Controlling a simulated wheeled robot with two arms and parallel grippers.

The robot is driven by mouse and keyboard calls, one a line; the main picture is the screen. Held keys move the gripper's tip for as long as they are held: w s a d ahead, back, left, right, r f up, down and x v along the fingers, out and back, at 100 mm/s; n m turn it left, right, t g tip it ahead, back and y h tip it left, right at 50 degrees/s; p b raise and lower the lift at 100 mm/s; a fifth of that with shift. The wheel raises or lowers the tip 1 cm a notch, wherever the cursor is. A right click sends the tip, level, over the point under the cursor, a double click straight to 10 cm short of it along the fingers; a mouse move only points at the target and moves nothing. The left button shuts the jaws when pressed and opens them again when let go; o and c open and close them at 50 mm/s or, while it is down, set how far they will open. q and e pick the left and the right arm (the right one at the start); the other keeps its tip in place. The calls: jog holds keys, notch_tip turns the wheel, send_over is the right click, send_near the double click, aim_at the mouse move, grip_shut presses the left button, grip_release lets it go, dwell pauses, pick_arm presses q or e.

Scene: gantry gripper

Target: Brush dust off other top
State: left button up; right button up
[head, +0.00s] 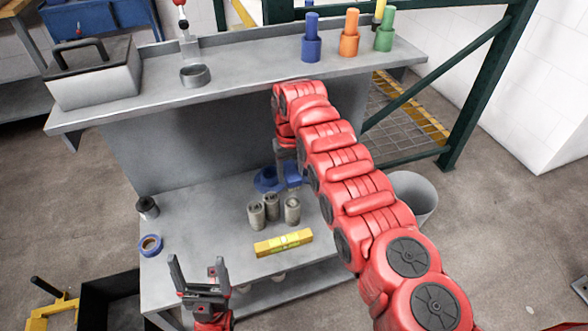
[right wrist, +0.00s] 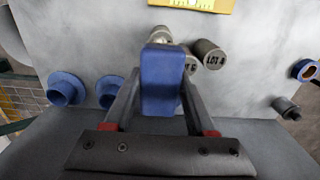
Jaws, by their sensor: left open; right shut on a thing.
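Several small grey canisters stand close together on the lower bench, such as the front left one (head: 256,214) and the right one (head: 292,209). My left gripper (head: 197,263) is open and empty at the bench's front left, apart from everything.
A yellow level (head: 284,243) lies in front of the canisters. Blue flanged cups (right wrist: 66,88) stand beside them. Blue tape (head: 150,245) and a dark jar (head: 148,207) are at the left. The upper shelf (head: 245,75) overhangs behind, bearing a grey box (head: 95,82) and coloured pegs.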

jog(key=shift+w+a+f, duration=0.15)
jog(key=shift+f, duration=0.5)
jog(key=b, duration=0.2)
send_over(290, 198)
jog(key=shift+f, duration=2.4)
jog(key=shift+f+b, duration=1.05)
jog(key=shift+b, duration=0.15)
